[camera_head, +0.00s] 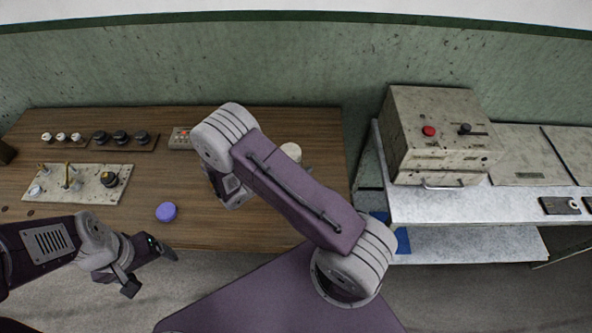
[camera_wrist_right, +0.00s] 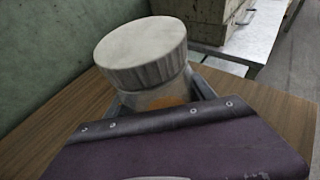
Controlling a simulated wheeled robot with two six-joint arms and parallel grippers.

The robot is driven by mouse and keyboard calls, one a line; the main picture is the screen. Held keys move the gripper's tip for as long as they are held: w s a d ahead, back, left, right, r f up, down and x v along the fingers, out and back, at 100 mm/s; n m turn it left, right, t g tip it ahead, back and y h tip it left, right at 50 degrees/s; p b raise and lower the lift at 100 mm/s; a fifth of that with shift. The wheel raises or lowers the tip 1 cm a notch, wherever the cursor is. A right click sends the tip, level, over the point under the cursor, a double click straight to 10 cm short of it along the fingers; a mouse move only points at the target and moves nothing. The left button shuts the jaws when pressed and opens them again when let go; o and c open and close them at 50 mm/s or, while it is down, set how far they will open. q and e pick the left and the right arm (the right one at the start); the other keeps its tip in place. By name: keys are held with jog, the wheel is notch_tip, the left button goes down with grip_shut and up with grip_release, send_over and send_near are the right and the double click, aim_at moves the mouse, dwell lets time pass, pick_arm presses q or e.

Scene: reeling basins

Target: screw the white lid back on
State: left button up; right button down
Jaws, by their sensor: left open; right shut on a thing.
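The white lid (camera_wrist_right: 140,50), with a ribbed rim, is at the top of a pale jar (camera_wrist_right: 150,97) with something orange low on it. I cannot tell how tightly the lid sits. The lid's top also shows in the head view (camera_head: 291,151), just beyond my right forearm. My right gripper (camera_wrist_right: 162,98) is shut on the jar's body below the lid, its fingers partly hidden behind the gripper housing. In the head view my right arm hides that gripper and most of the jar. My left gripper (camera_head: 150,269) is open and empty in front of the table's near edge.
A purple round lid or disc (camera_head: 166,212) lies on the wooden table (camera_head: 215,235) near its front. A panel with levers and a knob (camera_head: 80,184), several knobs and a small box with red lights (camera_head: 181,138) are further back. A metal bench with a machine (camera_head: 440,135) stands right.

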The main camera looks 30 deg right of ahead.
notch_tip(320, 180, down, 4)
dwell(0.5)
jog(key=shift+f, duration=0.15)
jog(key=shift+c, duration=1.6)
grip_release()
